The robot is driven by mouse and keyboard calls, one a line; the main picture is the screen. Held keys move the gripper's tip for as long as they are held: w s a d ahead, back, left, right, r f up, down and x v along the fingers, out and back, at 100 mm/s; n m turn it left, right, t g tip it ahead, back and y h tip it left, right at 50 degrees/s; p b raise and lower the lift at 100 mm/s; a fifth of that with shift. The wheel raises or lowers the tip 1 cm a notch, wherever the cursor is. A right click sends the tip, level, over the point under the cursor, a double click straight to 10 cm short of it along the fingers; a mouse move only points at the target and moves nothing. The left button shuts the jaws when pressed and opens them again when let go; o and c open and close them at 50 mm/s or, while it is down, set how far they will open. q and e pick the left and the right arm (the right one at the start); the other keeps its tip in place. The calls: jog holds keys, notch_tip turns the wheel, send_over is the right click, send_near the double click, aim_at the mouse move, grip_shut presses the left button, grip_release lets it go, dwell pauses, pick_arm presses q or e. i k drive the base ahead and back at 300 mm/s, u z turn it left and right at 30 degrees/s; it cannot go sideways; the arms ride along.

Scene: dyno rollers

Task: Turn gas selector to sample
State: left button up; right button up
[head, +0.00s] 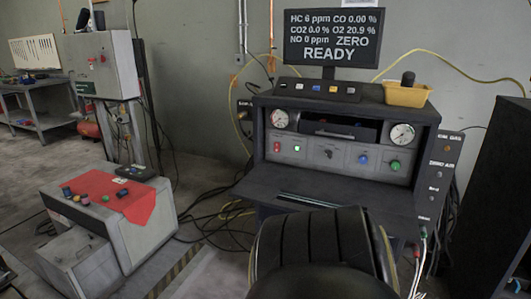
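A dark gas analyser cabinet (335,125) stands against the wall in the head view. A small dark knob (328,154) sits in the middle of its light control strip and looks like the gas selector. Its labels and exact pointer direction are too small to read. The monitor (332,38) above reads HC 6 ppm, CO 0.00 %, CO2 0.0 %, O2 20.9 %, NO 0 ppm, ZERO and READY. Neither of my grippers shows in the head view.
A black tyre-like object (315,250) stands in front of the cabinet's shelf (290,187). A tall dark box (495,200) is at right. A yellow tray (406,95) sits on top. A grey unit with a red cloth (128,204) stands left; cables cover the floor between.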

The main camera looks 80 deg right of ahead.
aim_at(329, 153)
jog(key=i, duration=0.7)
jog(key=z, duration=2.6)
